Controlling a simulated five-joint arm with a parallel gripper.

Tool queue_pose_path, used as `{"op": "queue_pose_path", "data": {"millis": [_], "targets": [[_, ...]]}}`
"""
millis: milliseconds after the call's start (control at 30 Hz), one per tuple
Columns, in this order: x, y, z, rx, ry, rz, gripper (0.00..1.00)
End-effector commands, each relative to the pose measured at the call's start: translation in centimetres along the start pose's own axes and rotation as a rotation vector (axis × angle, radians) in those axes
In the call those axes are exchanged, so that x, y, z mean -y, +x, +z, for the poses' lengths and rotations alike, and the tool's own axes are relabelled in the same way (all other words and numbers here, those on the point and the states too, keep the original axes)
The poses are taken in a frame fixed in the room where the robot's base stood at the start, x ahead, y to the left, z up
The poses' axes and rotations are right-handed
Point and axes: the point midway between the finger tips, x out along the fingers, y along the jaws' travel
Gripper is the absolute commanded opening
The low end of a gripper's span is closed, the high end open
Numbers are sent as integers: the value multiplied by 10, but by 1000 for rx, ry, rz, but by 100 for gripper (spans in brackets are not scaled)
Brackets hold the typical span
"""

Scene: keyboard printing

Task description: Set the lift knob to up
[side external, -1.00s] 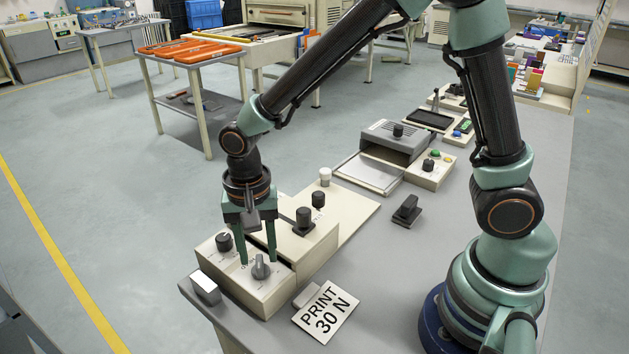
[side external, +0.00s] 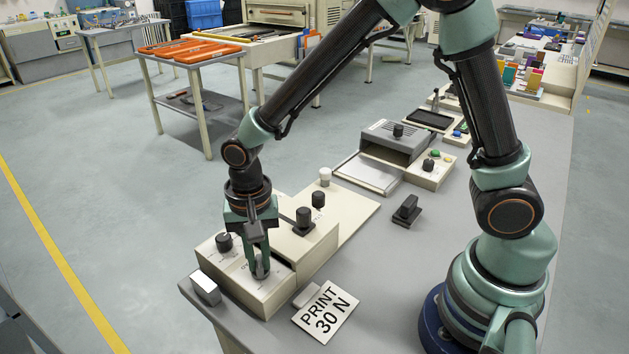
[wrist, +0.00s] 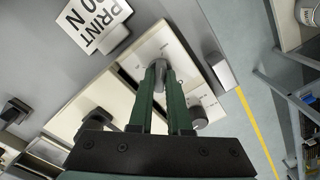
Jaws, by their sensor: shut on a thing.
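The grey knob (side external: 262,273) sits on the near cream control box (side external: 262,300). My gripper (side external: 258,260) points down from above, with its green fingers closed around this knob. The printed labels are too small to read, and the grey knob's pointing direction is hard to tell.
Two taller black knobs (side external: 304,217) (side external: 318,199) stand close to the right of my gripper. A white-topped block (side external: 205,288) sits at the table's left edge. A "PRINT 30 N" card (side external: 327,312) stands in front of the box. The grey table beyond the card is mostly clear.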

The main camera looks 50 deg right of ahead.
Motion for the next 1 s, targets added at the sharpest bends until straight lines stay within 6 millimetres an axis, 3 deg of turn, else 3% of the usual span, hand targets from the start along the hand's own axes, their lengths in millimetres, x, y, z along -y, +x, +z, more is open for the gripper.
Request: {"op": "queue_pose_path", "data": {"millis": [267,1000], "targets": [[0,0,0,1,-138,2,0],[0,-1,0,1,-827,1,0]]}}
